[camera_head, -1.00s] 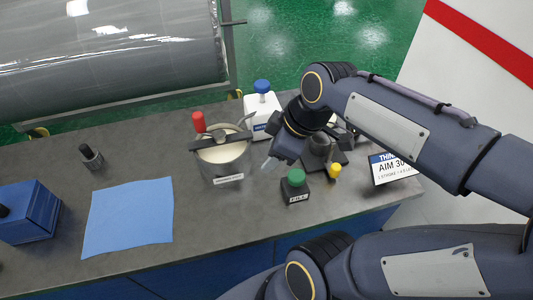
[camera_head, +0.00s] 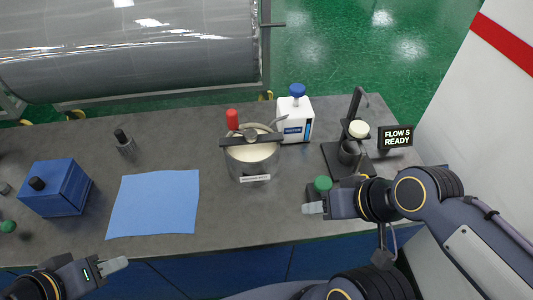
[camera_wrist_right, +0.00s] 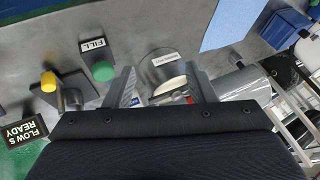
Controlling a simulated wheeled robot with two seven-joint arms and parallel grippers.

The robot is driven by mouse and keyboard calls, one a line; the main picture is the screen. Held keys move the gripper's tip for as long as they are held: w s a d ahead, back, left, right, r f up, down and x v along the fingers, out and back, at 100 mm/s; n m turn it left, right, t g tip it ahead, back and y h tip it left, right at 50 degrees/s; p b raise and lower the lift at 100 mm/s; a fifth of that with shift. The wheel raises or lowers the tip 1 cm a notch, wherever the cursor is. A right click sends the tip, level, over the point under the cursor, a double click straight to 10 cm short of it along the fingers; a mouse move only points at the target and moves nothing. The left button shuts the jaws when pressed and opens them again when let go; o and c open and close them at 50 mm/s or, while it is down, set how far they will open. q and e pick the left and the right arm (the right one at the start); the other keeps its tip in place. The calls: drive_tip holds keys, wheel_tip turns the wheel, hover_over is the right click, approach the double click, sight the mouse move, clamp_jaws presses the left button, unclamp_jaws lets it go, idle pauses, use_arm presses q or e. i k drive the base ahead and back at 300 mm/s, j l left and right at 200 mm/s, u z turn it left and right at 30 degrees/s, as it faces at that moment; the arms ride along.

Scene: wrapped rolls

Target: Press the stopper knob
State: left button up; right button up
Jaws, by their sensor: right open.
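No label shows which knob is the stopper. My right gripper (camera_head: 315,207) is over the bench's front edge, close to the green knob. In the right wrist view its fingers (camera_wrist_right: 162,86) are apart and empty. My left gripper (camera_head: 112,266) is at the lower left, clear of everything; its jaw gap is unclear.
The black stand (camera_head: 335,160) holds a pale-topped cup (camera_head: 358,128) beside a display (camera_head: 396,137) reading "FLOW S READY". A metal pot (camera_head: 252,165) with a red handle and a white bottle (camera_head: 295,120) stand nearby. A blue cloth (camera_head: 153,204) and blue box (camera_head: 56,188) lie left.

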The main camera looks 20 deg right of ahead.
sight(361, 158)
drive_tip(key=z, duration=1.55)
drive_tip(key=j+u, duration=0.15)
drive_tip(key=u, duration=0.2)
drive_tip(key=k+j+u, duration=0.15)
drive_tip(key=u, duration=0.2)
drive_tip(key=j+u, duration=0.35)
drive_tip(key=l, duration=0.1)
